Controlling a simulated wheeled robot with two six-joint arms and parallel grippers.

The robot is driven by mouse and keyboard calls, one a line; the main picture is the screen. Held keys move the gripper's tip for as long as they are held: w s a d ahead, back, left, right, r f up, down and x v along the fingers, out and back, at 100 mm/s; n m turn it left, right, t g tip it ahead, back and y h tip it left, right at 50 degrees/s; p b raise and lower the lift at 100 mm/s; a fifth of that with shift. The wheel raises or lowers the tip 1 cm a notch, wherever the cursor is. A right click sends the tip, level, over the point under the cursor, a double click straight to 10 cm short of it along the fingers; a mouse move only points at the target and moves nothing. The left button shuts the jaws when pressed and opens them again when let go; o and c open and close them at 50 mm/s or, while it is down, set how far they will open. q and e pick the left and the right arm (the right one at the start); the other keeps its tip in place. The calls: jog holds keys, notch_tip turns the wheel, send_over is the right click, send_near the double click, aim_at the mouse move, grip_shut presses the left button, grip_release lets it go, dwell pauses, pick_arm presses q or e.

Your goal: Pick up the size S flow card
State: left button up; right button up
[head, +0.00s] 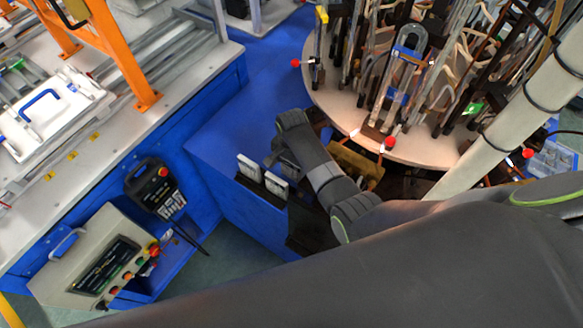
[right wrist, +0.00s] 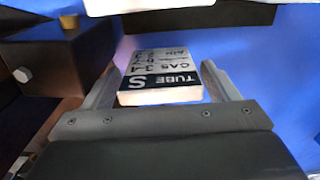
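My left gripper is not in view.
A round rotating table (head: 330,98) with burner stands and glass tubes is at the upper right. A control box (head: 100,262) and a handheld pendant (head: 155,187) are at the lower left. A dark block (right wrist: 60,65) stands left of the fingers in the wrist view.

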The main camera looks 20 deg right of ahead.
jog(key=c, duration=0.8)
jog(key=shift+o, duration=0.2)
